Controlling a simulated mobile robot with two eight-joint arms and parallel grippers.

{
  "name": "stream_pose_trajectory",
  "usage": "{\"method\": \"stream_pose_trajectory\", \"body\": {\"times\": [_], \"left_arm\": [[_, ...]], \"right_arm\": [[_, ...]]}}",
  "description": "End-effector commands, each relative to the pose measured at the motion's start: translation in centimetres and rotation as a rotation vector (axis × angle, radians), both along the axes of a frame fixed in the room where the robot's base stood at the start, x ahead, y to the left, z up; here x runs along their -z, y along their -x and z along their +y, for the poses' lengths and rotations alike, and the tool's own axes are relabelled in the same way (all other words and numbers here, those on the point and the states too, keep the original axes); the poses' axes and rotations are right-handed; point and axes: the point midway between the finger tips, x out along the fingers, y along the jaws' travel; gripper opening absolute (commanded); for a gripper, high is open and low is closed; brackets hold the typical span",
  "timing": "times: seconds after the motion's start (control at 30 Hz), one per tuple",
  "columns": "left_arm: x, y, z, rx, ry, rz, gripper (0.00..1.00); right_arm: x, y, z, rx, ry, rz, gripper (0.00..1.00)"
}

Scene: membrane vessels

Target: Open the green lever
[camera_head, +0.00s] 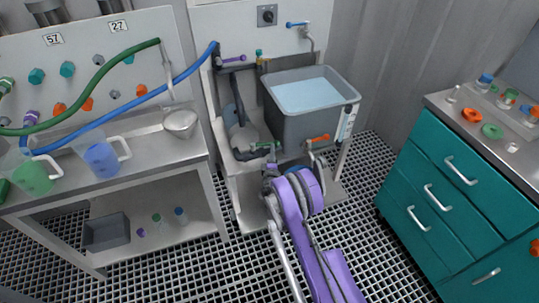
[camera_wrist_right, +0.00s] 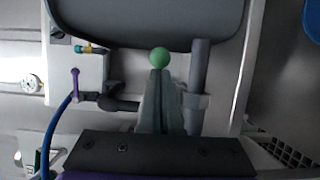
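The green lever (camera_head: 264,145) is low on the white vessel stand, below the grey tank. In the right wrist view its round green knob (camera_wrist_right: 159,57) shows just beyond my fingertips, in line with them. My right gripper (camera_head: 267,161) has reached the lever from below, and in the wrist view its two fingers (camera_wrist_right: 160,76) come together at the tips with no clear gap. The fingers cover the lever's stem, so I cannot tell whether they pinch it. My left gripper is out of view.
The grey tank (camera_head: 288,121) of pale blue liquid stands just above. An orange lever (camera_head: 318,138) is close on the right; a purple lever (camera_head: 233,59) and blue lever (camera_head: 297,24) are higher. A bench (camera_head: 150,141) is at left, teal drawers (camera_head: 433,190) at right.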

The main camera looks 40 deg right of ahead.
Motion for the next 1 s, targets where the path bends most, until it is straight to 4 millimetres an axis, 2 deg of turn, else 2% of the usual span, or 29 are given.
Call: {"method": "stream_pose_trajectory", "body": {"times": [0.03,0.33,1.0], "left_arm": [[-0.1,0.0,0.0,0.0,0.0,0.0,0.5],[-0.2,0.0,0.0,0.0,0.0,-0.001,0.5],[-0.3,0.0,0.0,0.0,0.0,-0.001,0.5]], "right_arm": [[-0.1,-0.1,-0.6,0.006,0.001,-0.002,0.0],[0.0,-1.1,-1.8,0.005,0.0,-0.002,0.0],[-0.2,-1.8,-2.4,0.006,0.003,-0.002,0.0]]}}
